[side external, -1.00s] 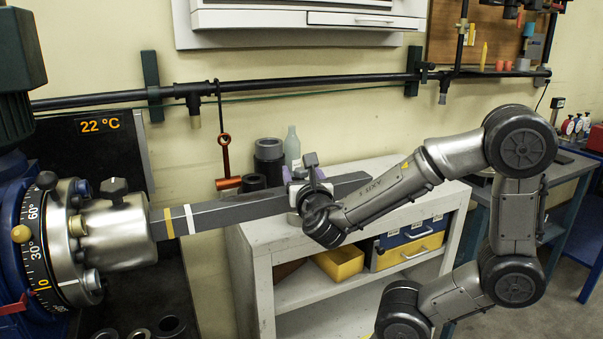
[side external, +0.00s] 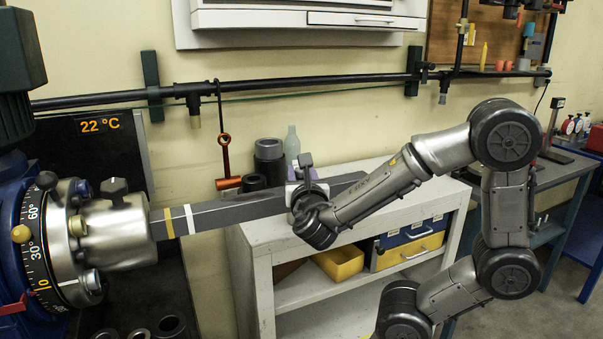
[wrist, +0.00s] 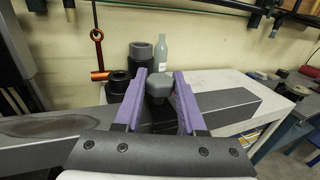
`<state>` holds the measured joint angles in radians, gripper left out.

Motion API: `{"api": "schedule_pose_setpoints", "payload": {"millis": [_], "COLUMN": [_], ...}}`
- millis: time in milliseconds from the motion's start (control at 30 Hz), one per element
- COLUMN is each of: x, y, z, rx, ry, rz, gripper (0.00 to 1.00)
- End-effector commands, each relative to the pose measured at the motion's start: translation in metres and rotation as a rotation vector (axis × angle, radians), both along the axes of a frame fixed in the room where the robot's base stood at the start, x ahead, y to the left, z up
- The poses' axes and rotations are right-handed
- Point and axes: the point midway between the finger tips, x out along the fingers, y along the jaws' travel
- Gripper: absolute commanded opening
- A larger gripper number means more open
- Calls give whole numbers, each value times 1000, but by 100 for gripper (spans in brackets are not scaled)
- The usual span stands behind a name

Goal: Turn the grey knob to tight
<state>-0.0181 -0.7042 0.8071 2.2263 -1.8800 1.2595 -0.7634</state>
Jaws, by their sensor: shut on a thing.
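The grey knob (side external: 305,160) stands on a light sliding block (side external: 292,190) that sits around the long grey beam (side external: 240,208). In the wrist view the knob (wrist: 158,84) has a faceted dark grey head and lies between my two purple fingers. My gripper (side external: 303,174) reaches the knob from the right, and in the wrist view it (wrist: 160,76) is shut on it. The finger contact is partly hidden in the side view. I see no tight mark on the knob.
The beam runs left into a round metal hub (side external: 118,232) with a degree dial (side external: 38,245). A white shelf unit (side external: 262,265) stands below. Dark cylinders (side external: 268,160), a grey bottle (side external: 291,146) and a hanging orange-red tool (side external: 228,182) are behind the beam.

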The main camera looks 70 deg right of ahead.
Motion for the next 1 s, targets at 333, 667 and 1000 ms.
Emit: {"api": "schedule_pose_setpoints", "payload": {"millis": [333, 667, 1000], "x": [2, 1, 1], "y": [1, 0, 0], "z": [0, 0, 0], "rx": [-1, -1, 0], "ry": [3, 0, -2], "rz": [-249, -482, -598], "gripper": [0, 0, 0]}}
